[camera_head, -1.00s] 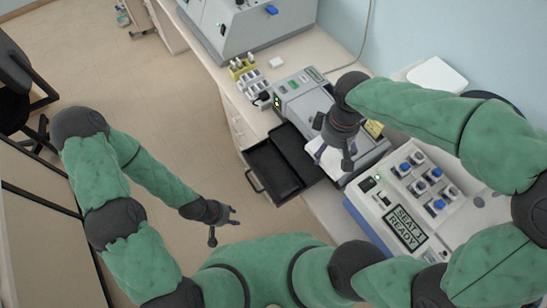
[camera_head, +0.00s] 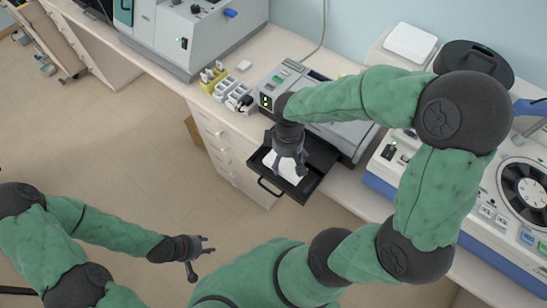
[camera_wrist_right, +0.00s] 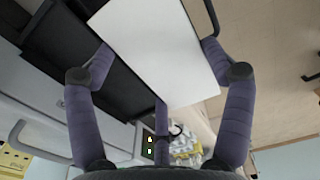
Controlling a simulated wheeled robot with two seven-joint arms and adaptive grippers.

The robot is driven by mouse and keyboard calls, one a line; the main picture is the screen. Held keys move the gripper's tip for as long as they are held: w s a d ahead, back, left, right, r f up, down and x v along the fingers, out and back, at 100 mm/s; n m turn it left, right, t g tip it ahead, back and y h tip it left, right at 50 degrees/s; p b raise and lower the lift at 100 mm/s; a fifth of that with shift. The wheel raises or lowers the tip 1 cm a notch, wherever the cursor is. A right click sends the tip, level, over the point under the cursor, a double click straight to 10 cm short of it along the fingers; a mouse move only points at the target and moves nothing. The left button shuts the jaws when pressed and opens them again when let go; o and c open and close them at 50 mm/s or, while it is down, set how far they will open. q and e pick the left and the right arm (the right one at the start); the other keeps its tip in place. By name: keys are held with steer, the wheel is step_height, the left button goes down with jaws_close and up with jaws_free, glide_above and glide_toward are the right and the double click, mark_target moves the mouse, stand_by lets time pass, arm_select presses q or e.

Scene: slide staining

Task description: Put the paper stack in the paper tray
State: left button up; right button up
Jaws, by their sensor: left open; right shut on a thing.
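The white paper stack (camera_head: 290,166) is in my right gripper (camera_head: 288,158), over the pulled-out black paper tray (camera_head: 310,183) of the printer (camera_head: 350,132). In the right wrist view, the fingers of my right gripper (camera_wrist_right: 158,52) are on the two sides of the paper stack (camera_wrist_right: 155,40). The black tray (camera_wrist_right: 103,82) shows beside and below it. I cannot tell whether the stack touches the tray floor. Part of the stack is hidden by the gripper in the head view. My left gripper (camera_head: 199,250) is open and empty, above the floor away from the counter.
A rack of white and yellow items (camera_head: 226,90) stands left of the printer. A grey instrument (camera_head: 205,35) stands further back. A machine with a round rotor (camera_head: 522,188) is at the right. The floor in front of the counter is clear.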

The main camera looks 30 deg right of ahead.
steer(key=w+f, duration=0.3)
steer(key=w+f+b, duration=0.1)
steer(key=w+f, duration=0.2)
steer(key=w, duration=0.1)
steer(key=shift+d+f, duration=0.1)
steer(key=shift+f, duration=0.15)
steer(key=shift+w+f+b, duration=0.15)
steer(key=shift+f+b, duration=0.1)
steer(key=shift+f, duration=0.65)
steer(key=shift+w+f+b, duration=0.15)
steer(key=shift+f+b, duration=0.05)
steer(key=shift+f, duration=0.7)
steer(key=shift+f, duration=0.2)
steer(key=o, duration=1)
steer(key=shift+c, duration=0.2)
steer(key=shift+r, duration=0.1)
